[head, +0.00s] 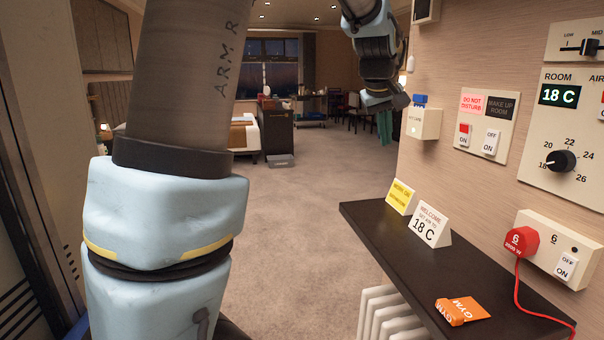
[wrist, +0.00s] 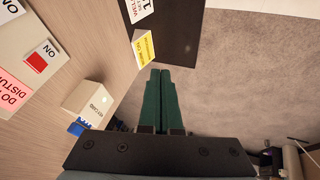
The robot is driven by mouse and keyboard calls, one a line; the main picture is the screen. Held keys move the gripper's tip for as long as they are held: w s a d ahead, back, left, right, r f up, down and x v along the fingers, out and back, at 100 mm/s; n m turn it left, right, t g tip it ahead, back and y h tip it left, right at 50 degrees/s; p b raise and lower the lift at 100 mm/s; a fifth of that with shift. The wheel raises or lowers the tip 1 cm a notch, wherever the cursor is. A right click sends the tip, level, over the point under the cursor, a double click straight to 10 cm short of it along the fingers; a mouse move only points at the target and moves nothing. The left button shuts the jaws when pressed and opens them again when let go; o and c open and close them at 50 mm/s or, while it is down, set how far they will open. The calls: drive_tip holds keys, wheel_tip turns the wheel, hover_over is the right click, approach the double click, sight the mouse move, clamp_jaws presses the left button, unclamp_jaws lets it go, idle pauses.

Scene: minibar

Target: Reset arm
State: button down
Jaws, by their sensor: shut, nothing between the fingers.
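My gripper (head: 385,143) hangs from my raised arm at the upper middle of the head view, just left of the wall with the panels. The gripper is in the air, clear of the dark shelf (head: 470,285). In the wrist view the fingertips show close to the yellow card (wrist: 145,50) in the picture.
A card-holder box (head: 425,124) with a blue top is on the wall beside my gripper. Switch panels and a thermostat dial (head: 560,161) are further right. A welcome card (head: 429,225), an orange gym card (head: 463,309) and a red plug (head: 520,242) are at the shelf. Carpet (head: 300,215) is open.

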drive_tip(key=s+a+f+g+y+p, duration=0.1)
drive_tip(key=s+a+f, duration=0.1)
drive_tip(key=a+f, duration=0.45)
drive_tip(key=s+a+f+y+p, duration=0.1)
drive_tip(key=s+a+f, duration=0.2)
drive_tip(key=a, duration=0.7)
drive_tip(key=s+a+f+m+g, duration=0.1)
drive_tip(key=s+a+f, duration=0.2)
drive_tip(key=s+a, duration=0.2)
drive_tip(key=s+a+f+m+g+y, duration=0.1)
drive_tip(key=s+a+f, duration=0.3)
drive_tip(key=s+a, duration=0.2)
drive_tip(key=shift+s+a+p, duration=0.25)
drive_tip(key=shift+s+p, duration=0.15)
drive_tip(key=shift+s, duration=0.05)
